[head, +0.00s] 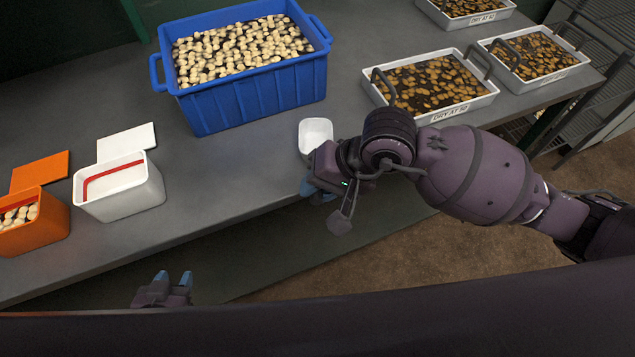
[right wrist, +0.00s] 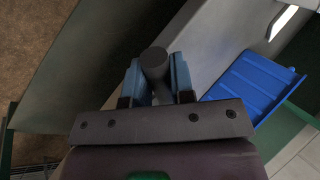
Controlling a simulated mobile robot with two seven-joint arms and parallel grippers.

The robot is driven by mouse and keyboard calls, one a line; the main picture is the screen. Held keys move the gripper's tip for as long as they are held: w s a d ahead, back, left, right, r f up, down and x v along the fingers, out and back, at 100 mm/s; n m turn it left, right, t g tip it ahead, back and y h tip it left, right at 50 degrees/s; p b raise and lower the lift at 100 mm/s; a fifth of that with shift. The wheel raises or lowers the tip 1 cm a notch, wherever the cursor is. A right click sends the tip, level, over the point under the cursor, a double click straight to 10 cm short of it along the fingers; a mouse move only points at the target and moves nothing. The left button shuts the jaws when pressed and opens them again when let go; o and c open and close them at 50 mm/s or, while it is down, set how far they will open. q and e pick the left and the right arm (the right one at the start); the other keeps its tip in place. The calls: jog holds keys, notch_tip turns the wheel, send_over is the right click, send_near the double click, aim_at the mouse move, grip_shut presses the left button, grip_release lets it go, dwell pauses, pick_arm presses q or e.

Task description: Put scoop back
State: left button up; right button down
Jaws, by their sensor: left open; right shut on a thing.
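The scoop shows in the head view as a small white bowl (head: 316,134) at the front of the grey table, just beyond my right gripper (head: 314,188). In the right wrist view my blue fingers are shut on a dark round scoop handle (right wrist: 154,62). The hand hides the handle in the head view, and I cannot tell whether the bowl touches the table. My left gripper (head: 172,280) is open and empty, low in front of the table edge.
A blue crate (head: 255,98) of pale round pieces stands behind the scoop. White trays (head: 462,105) of brown pieces stand at the right. A white box (head: 120,195) and an orange box (head: 40,236), lids open, stand at the left. Bare table (head: 225,175) lies between white box and scoop.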

jog(key=shift+f, duration=0.2)
jog(key=c, duration=1)
grip_release()
jog(key=shift+d+r, duration=0.15)
jog(key=shift+r, duration=0.3)
jog(key=v, duration=1.1)
jog(key=shift+s+d+r+p, duration=0.1)
jog(key=shift+d+r+p, duration=0.1)
jog(key=shift+p, duration=0.15)
jog(key=shift+a, duration=0.1)
